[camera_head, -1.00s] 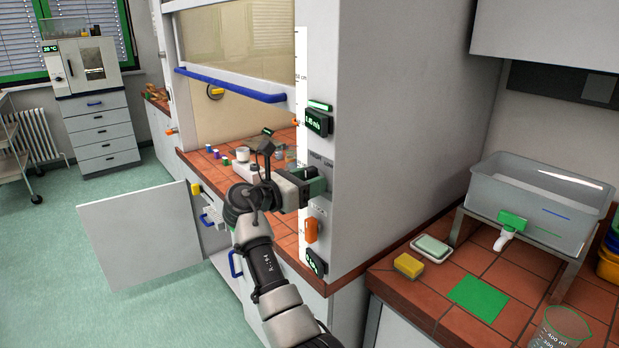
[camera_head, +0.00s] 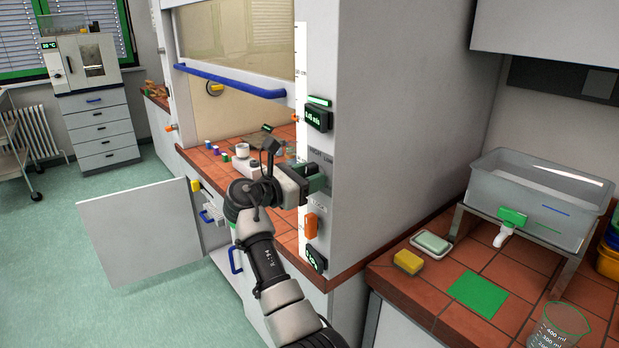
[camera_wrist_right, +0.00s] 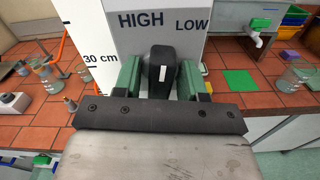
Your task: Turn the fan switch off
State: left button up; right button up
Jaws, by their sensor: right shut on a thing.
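The fan switch (camera_wrist_right: 160,66) is a black knob with a white mark, on a pale panel under the words HIGH and LOW. In the right wrist view its mark stands nearly upright. My right gripper (camera_wrist_right: 161,80) is shut on the knob, with one green finger on each side of it. In the head view my right gripper (camera_head: 313,180) is at the front post of the fume hood (camera_head: 345,150), and it hides the knob there. My left gripper is not in view.
An orange switch (camera_head: 311,225) sits below my gripper on the post, and a small display (camera_head: 317,119) sits above it. The hood's lower door (camera_head: 140,230) stands open at left. A sponge (camera_head: 408,261) and a water tank (camera_head: 535,195) are on the right bench.

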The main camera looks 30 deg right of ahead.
jog(key=m+b, duration=0.1)
jog(key=m, duration=0.3)
jog(key=shift+f, duration=0.1)
jog(key=m+b, duration=0.2)
jog(key=m, duration=0.2)
jog(key=m+b, duration=0.4)
jog(key=m, duration=0.1)
jog(key=shift+f, duration=0.1)
jog(key=shift+m+b, duration=1.05)
jog(key=shift+m, duration=0.55)
jog(key=o, duration=0.6)
jog(key=shift+a, duration=0.1)
